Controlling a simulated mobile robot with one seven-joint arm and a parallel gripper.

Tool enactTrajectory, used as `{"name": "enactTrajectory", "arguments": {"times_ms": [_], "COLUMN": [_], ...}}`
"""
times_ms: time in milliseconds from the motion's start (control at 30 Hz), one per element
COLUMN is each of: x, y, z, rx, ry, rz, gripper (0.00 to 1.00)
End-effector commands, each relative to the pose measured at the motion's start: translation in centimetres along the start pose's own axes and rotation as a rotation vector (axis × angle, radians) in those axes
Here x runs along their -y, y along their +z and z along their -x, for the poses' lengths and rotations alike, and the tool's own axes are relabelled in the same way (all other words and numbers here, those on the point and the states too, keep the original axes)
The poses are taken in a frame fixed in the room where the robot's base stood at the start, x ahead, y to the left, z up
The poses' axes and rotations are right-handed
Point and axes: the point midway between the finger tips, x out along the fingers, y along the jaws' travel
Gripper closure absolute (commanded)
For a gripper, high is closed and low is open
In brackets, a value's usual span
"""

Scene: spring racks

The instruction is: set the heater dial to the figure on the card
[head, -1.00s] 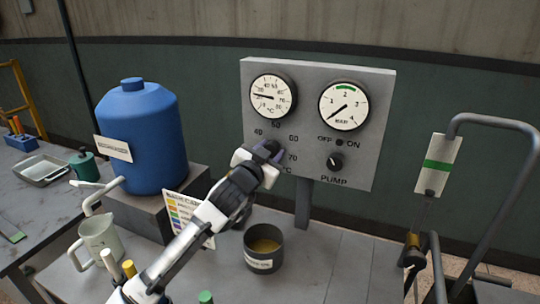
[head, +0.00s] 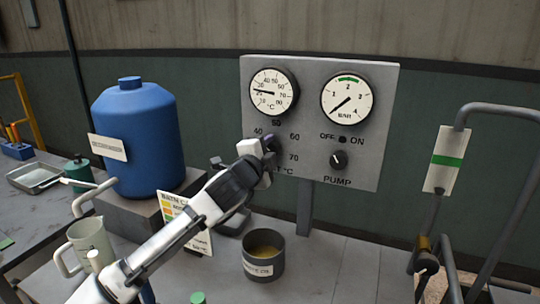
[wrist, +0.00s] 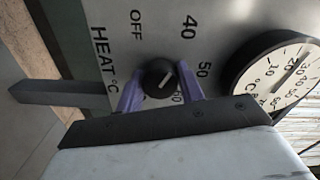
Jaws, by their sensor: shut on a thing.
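The heater dial (wrist: 158,79) is a round black knob with a white mark, on the grey panel. In the wrist view its mark points up and right, roughly between the figures 40 and 50. My gripper (wrist: 160,92) is shut on it, one purple finger on each side. In the head view my gripper (head: 268,148) covers most of the dial and part of its scale. The card (head: 172,208) stands on the bench, partly hidden by my arm. Its figure is too small and covered to read.
The panel (head: 305,80) also carries two gauges and a pump knob (head: 338,160). A blue tank (head: 140,130) stands left on a grey block. A dark pot (head: 263,262) and a jug (head: 92,245) are on the bench. A bent metal rail (head: 500,110) rises at right.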

Motion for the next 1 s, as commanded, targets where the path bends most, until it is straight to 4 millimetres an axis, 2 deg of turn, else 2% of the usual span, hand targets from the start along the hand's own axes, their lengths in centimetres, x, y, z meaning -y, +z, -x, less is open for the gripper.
{"name": "enactTrajectory", "arguments": {"times_ms": [700, 1000], "x": [-0.03, -0.07], "y": [-0.04, -0.07], "z": [0.02, 0.01], "rx": [0.016, 0.020], "ry": [0.007, 0.009], "rz": [-0.678, -0.904], "gripper": [0.85, 0.85]}}
